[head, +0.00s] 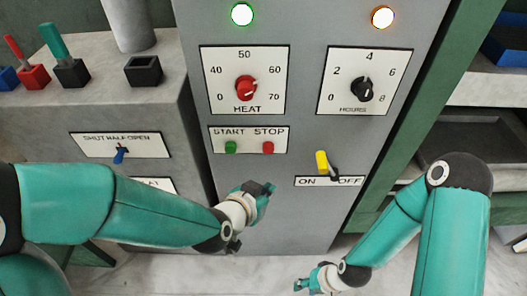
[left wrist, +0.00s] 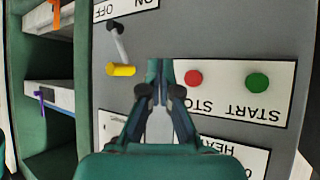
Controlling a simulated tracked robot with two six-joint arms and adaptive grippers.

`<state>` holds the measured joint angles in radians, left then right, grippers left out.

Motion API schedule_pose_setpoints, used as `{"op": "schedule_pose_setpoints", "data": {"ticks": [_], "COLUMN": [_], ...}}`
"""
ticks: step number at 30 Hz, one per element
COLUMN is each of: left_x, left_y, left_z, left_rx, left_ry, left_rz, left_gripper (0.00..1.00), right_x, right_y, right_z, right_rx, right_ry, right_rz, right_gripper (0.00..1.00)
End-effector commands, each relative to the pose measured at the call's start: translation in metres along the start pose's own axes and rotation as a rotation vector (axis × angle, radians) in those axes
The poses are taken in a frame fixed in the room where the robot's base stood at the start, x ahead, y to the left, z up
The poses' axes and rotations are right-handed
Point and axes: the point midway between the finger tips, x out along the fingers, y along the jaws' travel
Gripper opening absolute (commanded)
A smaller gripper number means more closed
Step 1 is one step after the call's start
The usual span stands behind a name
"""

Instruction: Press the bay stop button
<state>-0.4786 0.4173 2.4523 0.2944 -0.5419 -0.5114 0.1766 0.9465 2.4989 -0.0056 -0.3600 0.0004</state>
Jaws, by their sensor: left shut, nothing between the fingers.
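The red stop button (head: 268,147) is on a white plate marked START STOP on the front of the grey cabinet. The green start button (head: 230,147) is to its left. My left gripper (head: 268,188) is below the stop button in the head view, apart from it in the picture. In the left wrist view, which is upside down, the shut, empty left fingers (left wrist: 159,64) point toward the panel, with the red button (left wrist: 193,78) just right of the tips. Contact does not show. My right gripper (head: 312,277) is low near the floor, its finger gap too small to judge.
A yellow-handled ON/OFF lever (head: 322,163) is right of the buttons. The red heat dial (head: 246,88) and black hours dial (head: 365,89) are above. A blue lever (head: 119,156) is on the left cabinet. Shelves (head: 480,140) stand at the right.

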Motion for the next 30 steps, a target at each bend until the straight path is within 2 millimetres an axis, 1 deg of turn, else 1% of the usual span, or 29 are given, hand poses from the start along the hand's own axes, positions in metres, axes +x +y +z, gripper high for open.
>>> {"op": "schedule_pose_setpoints", "data": {"ticks": [9, 14, 20, 29, 30], "left_x": [-0.001, 0.002, 0.015, 0.043, 0.046], "left_y": [0.001, -0.001, -0.011, -0.031, -0.033], "left_z": [-0.002, -0.004, -0.013, -0.033, -0.035], "left_rx": [0.003, 0.003, 0.000, 0.000, 0.001], "left_ry": [0.004, 0.004, 0.003, 0.002, 0.003], "left_rz": [0.001, 0.001, 0.000, 0.000, 0.000], "left_gripper": [0.00, 0.00, 0.00, 0.00, 0.00], "right_x": [0.000, -0.001, -0.003, -0.008, -0.006], "right_y": [0.000, 0.000, -0.001, -0.003, -0.002], "right_z": [0.000, 0.000, 0.000, 0.000, 0.000], "right_rx": [0.000, 0.000, 0.000, 0.000, 0.000], "right_ry": [0.000, 0.000, 0.000, 0.000, 0.000], "right_rz": [0.000, 0.000, 0.000, 0.000, 0.000], "right_gripper": [0.40, 0.40, 0.40, 0.40, 0.40]}}
